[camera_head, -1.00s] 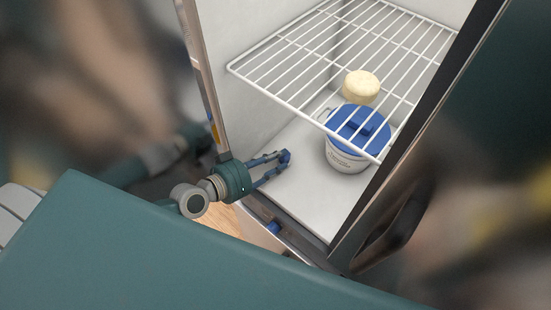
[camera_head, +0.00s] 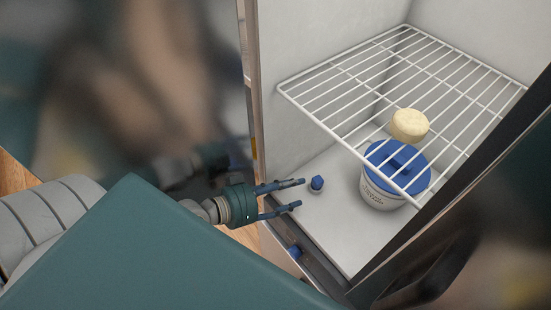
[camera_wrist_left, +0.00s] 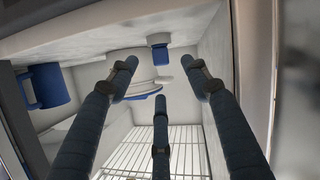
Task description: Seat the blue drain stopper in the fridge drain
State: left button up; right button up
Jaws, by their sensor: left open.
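The blue drain stopper (camera_head: 317,182) stands on the white fridge floor near its front left, with a greyish ring at its base. The drain opening itself is hidden, so I cannot tell how deep the stopper sits. My left gripper (camera_head: 299,193) is open and empty, its fingertips just short of the stopper and apart from it. In the left wrist view the stopper (camera_wrist_left: 160,54) shows beyond the spread fingers of my left gripper (camera_wrist_left: 160,80). My right gripper is not in view.
A white tub with a blue lid (camera_head: 392,163) stands on the fridge floor to the right. A wire shelf (camera_head: 345,90) hangs above, with a pale round item (camera_head: 409,125) near the tub. A blue part (camera_head: 294,252) sits at the fridge's front edge. The open door bounds the right.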

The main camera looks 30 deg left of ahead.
pick_arm(q)
jog(key=shift+v, duration=2.75)
jog(key=s+d+f+m+g, duration=0.3)
jog(key=s+d+f+g, duration=0.1)
jog(key=d, duration=0.4)
jog(key=s+a+f+n+g+y, duration=0.1)
jog(key=s+a+n+g+y, duration=0.2)
jog(key=s+a+g+y, duration=0.3)
notch_tip(320, 180, down, 26)
jog(key=s, duration=0.2)
jog(key=s+a+f+m+g+y, duration=0.1)
jog(key=s+a+f, duration=0.2)
jog(key=s+f, duration=1.4)
jog(key=shift+s+a, duration=0.2)
jog(key=shift+s, duration=0.25)
